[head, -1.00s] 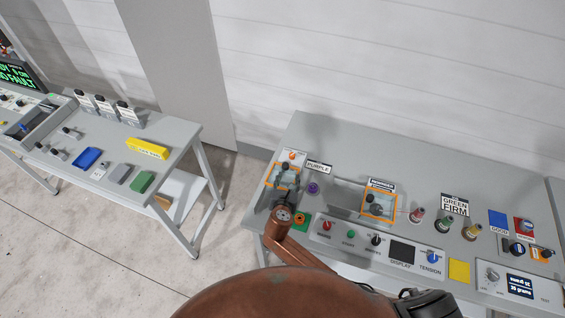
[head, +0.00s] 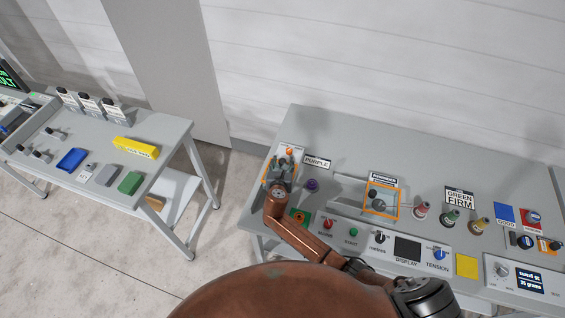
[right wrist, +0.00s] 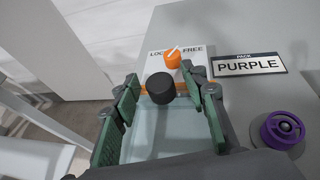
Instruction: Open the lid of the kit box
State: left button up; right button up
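The kit box seems to be the pale, glassy box (right wrist: 165,130) with an orange-edged frame at the far left of the right-hand table. A black round knob (right wrist: 160,88) stands on its lid, which looks closed. My right gripper (right wrist: 159,78) is open above it, its two green-padded fingers on either side of the knob; I see gaps between knob and pads. In the head view the right gripper (head: 279,178) covers much of the box. An orange turn-knob (right wrist: 173,59) with a white pointer sits behind, by "LOCK" and "FREE" lettering. My left gripper is not in view.
A purple spool (head: 312,186) and a PURPLE sign (head: 317,162) stand just right of the box. A second orange-framed lid (head: 381,200) and a control panel (head: 385,246) lie farther right. Another table (head: 95,165) stands left, across a floor gap.

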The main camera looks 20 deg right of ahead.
grip_shut()
dwell(0.5)
